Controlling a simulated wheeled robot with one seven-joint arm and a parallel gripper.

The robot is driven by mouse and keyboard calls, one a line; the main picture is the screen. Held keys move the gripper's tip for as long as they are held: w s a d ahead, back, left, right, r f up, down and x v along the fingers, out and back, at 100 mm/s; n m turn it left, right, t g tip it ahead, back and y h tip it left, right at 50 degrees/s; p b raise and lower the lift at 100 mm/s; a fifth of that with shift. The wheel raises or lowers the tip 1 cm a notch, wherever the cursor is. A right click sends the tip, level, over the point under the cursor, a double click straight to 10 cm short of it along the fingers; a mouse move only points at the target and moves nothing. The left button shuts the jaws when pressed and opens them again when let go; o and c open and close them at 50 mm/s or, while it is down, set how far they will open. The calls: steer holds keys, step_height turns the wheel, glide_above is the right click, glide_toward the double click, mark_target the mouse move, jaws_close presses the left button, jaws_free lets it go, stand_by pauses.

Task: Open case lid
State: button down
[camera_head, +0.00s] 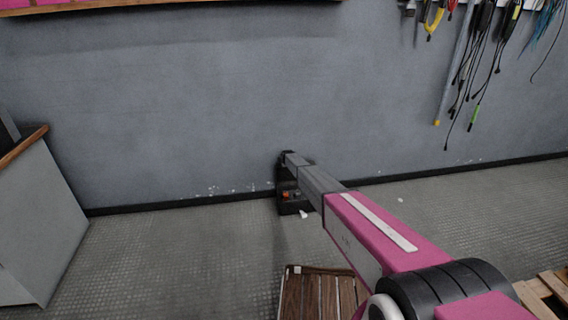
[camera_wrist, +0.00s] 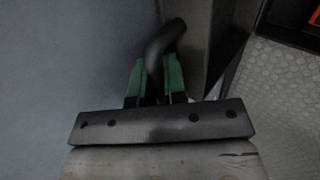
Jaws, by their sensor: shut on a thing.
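The small dark case (camera_head: 292,207) is on the floor by the grey wall, with orange bits showing in it. A dark upright panel, which looks like its lid, shows at the end of my arm and is mostly hidden there. In the wrist view a dark flat panel (camera_wrist: 208,45) stands right of a black curved handle (camera_wrist: 165,40). My gripper (camera_wrist: 156,78) has green-padded fingers and is shut on this handle. In the head view my gripper (camera_head: 287,157) is at the top of the case, and its fingers are too small to make out.
A grey cabinet (camera_head: 35,215) with a wooden top stands at the left. A slatted wooden crate (camera_head: 318,295) is at the bottom middle, and a pallet (camera_head: 548,292) at the lower right. Cables (camera_head: 480,60) hang on the wall (camera_head: 180,100). The floor (camera_head: 160,265) between is clear.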

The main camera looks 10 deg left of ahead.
steer(key=c, duration=1.2)
jaws_free()
steer(key=shift+r, duration=0.15)
steer(key=shift+d, duration=0.1)
steer(key=shift+s, duration=0.15)
steer(key=shift+s+d+r, duration=0.1)
steer(key=shift+s+r, duration=0.1)
steer(key=shift+s, duration=0.15)
steer(key=v, duration=1)
steer(key=shift+w+r, duration=0.15)
steer(key=shift+r, duration=0.05)
